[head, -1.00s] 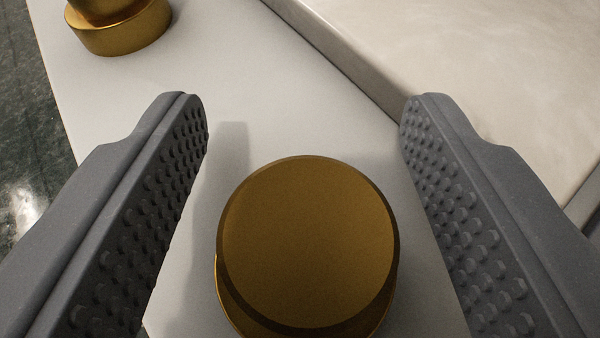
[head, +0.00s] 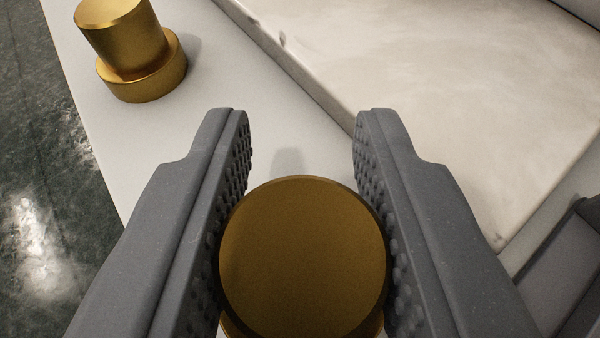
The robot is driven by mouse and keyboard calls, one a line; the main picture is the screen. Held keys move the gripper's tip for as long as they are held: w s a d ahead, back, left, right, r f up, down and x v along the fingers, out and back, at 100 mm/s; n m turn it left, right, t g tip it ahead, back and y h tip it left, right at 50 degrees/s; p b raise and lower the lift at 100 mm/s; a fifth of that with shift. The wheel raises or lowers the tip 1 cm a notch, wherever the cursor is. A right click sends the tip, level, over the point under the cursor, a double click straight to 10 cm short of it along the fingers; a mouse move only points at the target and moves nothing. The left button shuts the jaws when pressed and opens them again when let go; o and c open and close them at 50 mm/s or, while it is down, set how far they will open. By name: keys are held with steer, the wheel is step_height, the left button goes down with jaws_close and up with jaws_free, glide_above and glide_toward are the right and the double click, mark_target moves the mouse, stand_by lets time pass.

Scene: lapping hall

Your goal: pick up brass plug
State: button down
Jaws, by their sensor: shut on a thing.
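A brass plug (head: 303,258) with a round flat top stands between the two grey studded fingers of my gripper (head: 304,225), low in the middle of the head view. Both fingers touch its sides, so my gripper is shut on it. The plug's lower part is mostly hidden under its top, and I cannot tell whether it is clear of the surface. A second brass plug (head: 125,35), with a narrower upper part on a wider round base, stands at the upper left, apart from my gripper.
The pale grey surface (head: 85,100) is a strip with its edge at the left, above a dark stained floor (head: 40,190). A raised pale slab (head: 440,100) lies to the right. A dark grey-edged tray or box (head: 560,275) shows at the lower right.

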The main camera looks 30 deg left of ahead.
steer(key=s+d+r+b, duration=0.2)
steer(key=s+b, duration=0.1)
steer(key=s, duration=1)
steer(key=shift+s, duration=0.15)
steer(key=shift+s+d+b, duration=0.1)
steer(key=shift+d+b, duration=0.05)
steer(key=shift+b, duration=0.55)
steer(key=shift+b, duration=0.65)
steer(key=s+b, duration=0.1)
steer(key=b, duration=0.2)
steer(key=s+b, duration=0.1)
steer(key=b, duration=0.2)
steer(key=shift+s+d+r, duration=0.1)
steer(key=shift+s+r, duration=0.05)
steer(key=shift+r, duration=0.15)
